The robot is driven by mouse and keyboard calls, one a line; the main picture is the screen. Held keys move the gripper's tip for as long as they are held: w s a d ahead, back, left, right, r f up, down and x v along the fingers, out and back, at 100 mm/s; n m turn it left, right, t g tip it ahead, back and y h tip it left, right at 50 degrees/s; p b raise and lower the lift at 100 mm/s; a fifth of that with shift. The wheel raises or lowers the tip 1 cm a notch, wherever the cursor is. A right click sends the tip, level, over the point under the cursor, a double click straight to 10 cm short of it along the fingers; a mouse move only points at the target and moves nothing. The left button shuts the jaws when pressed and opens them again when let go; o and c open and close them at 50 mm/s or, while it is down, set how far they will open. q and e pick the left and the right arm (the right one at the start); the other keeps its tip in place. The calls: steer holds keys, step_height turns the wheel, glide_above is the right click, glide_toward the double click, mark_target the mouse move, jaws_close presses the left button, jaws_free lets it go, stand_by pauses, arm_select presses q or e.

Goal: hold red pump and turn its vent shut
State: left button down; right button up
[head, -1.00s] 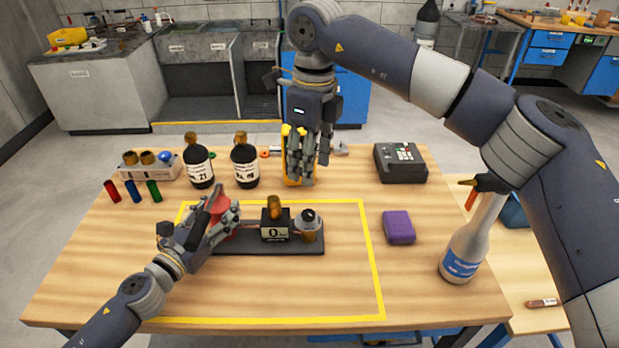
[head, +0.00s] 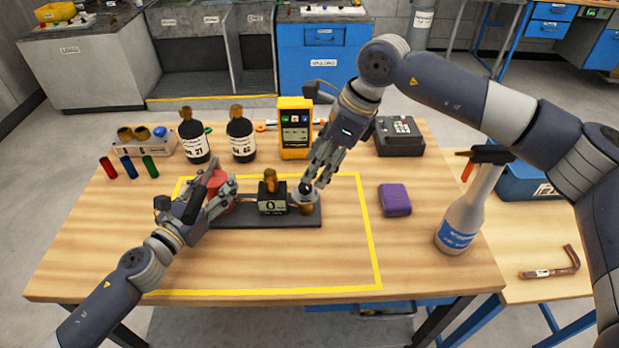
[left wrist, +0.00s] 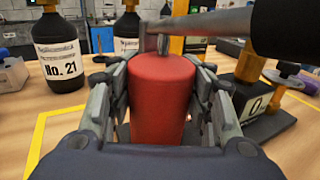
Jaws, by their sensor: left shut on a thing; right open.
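The red pump (head: 217,183) stands at the left end of a dark base plate (head: 240,220). My left gripper (head: 224,193) is shut on it; the left wrist view shows the red cylinder (left wrist: 160,100) between its fingers. A black box (head: 272,205) with a "0" display and a brass top sits mid-plate. At the right end is a brass fitting (head: 307,208) with a dark-and-pale knob above it. My right gripper (head: 312,184) is open, its fingers at this knob and partly hiding it; I cannot tell whether they touch. I cannot tell which part is the vent.
Two dark bottles (head: 194,141), a yellow meter (head: 294,130) and a dark keypad device (head: 400,138) stand behind. A purple block (head: 395,200) and spray bottle (head: 464,215) are at right. The table front inside the yellow outline is clear.

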mark_target(306, 185)
steer(key=x, duration=0.5)
steer(key=shift+f, duration=0.1)
steer(key=c, duration=1.1)
